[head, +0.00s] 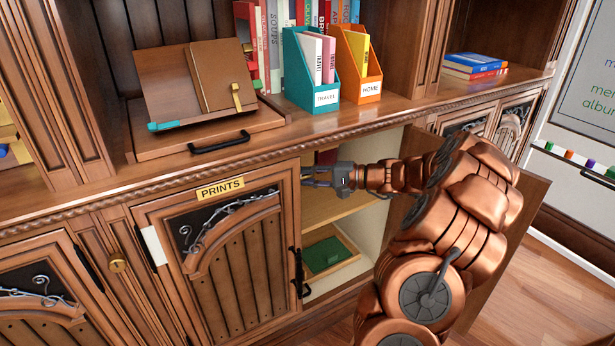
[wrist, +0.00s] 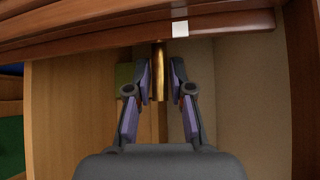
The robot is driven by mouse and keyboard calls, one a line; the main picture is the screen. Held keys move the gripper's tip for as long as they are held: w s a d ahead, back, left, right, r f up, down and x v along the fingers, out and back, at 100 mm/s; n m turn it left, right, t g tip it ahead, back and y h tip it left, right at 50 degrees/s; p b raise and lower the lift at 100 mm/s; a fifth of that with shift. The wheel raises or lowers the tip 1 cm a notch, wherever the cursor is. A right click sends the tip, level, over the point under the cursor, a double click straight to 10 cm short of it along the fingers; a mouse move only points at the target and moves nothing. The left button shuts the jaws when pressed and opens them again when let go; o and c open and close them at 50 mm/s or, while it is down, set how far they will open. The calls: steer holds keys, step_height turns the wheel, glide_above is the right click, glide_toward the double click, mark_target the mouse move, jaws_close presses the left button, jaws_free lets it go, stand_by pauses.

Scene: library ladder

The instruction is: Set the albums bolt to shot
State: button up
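A slim brass rod, apparently the bolt (wrist: 159,72), stands at the upper middle of the wrist view, just under the cabinet's top edge. My gripper (head: 318,176) reaches into the top of the open cabinet, right of the PRINTS door. In the wrist view its two fingers (wrist: 160,80) stand on either side of the brass rod, close to it. I cannot tell whether they touch it. A small white square (wrist: 180,29) is on the wooden edge above and right of the rod. The bolt is hidden in the head view. No albums label is readable.
The closed PRINTS door (head: 235,265) is left of the opening; an open door (head: 515,225) swings out right, beyond my arm. A green box (head: 325,254) lies on the lower shelf. Book holders (head: 312,70) and a book stand (head: 190,90) are on the ledge above.

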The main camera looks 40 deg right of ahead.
jaws_close()
steer(key=shift+r+p, duration=0.7)
steer(key=shift+r, duration=0.65)
steer(key=shift+o, duration=2.3)
jaws_free()
steer(key=shift+s, duration=0.1)
steer(key=v, duration=1.2)
